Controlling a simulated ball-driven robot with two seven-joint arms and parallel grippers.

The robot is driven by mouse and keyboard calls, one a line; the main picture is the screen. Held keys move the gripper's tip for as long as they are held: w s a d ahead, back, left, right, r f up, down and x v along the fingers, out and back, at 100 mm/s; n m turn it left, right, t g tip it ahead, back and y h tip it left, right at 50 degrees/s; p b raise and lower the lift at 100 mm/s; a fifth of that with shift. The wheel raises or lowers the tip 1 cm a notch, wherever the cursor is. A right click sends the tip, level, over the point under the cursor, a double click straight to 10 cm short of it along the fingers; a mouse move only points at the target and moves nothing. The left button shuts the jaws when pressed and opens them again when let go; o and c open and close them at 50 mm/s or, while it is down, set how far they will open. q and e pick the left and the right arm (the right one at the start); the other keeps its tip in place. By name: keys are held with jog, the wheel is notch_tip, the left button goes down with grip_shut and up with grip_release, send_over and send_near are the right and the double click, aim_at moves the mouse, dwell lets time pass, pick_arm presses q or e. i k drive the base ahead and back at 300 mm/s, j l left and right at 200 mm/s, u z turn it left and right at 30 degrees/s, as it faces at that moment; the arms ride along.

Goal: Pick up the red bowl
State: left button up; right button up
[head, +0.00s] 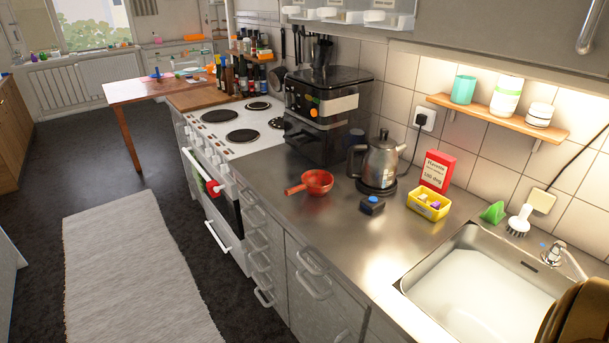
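The red bowl (318,181) sits upright on the steel counter, near its front edge. It has a short handle-like part pointing left toward the edge. It stands in front of the black coffee machine and left of the kettle. Nothing touches it. Neither of my grippers shows in the head view.
Close by on the counter are the coffee machine (318,115), kettle (380,160), small dark box with a blue top (372,206) and yellow tray (442,207). The sink (480,290) is at right, the cooker (230,125) at left. Floor by the rug (140,265) is clear.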

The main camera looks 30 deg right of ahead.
aim_at(317, 181)
jog(key=i+j+z, duration=0.1)
jog(key=i+z, duration=0.4)
jog(key=i+j+z, duration=0.25)
jog(key=z, duration=0.2)
jog(key=i+j+z, duration=0.5)
